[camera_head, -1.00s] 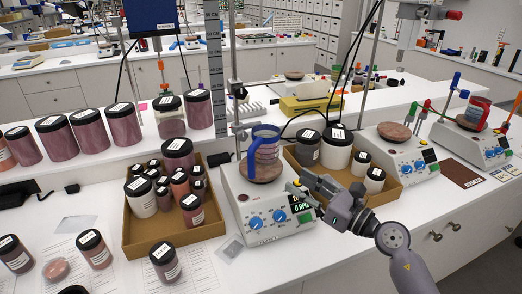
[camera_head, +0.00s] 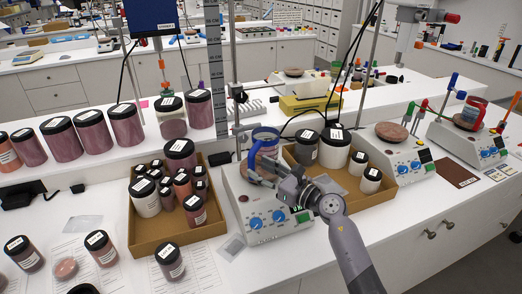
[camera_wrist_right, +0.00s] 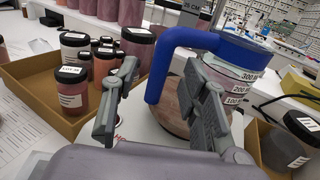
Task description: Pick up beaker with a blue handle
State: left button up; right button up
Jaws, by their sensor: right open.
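The beaker with a blue handle (camera_head: 267,147) stands on a hotplate stirrer (camera_head: 262,204) in the middle of the head view. It is clear with a blue rim and volume marks, and it also shows in the right wrist view (camera_wrist_right: 240,72). My right gripper (camera_head: 255,171) is open in front of the beaker, covering its lower part. In the right wrist view the blue handle (camera_wrist_right: 156,78) hangs between the two spread fingers. I cannot tell whether a finger touches it. My left gripper is not in view.
A cardboard tray of several pigment jars (camera_head: 140,252) stands left of the stirrer. Another tray (camera_head: 372,199) with jars stands close on its right. A second stirrer (camera_head: 407,166) is farther right. A vertical stand rod rises behind the beaker.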

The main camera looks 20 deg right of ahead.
aim_at(254, 166)
jog(key=x, duration=0.2)
jog(key=p+x, duration=0.1)
jog(key=x, duration=0.1)
jog(key=shift+w+a+f, duration=0.1)
jog(key=shift+w+f, duration=0.1)
jog(key=shift+w, duration=0.05)
jog(key=shift+c, duration=0.5)
grip_shut()
jog(key=shift+r, duration=0.1)
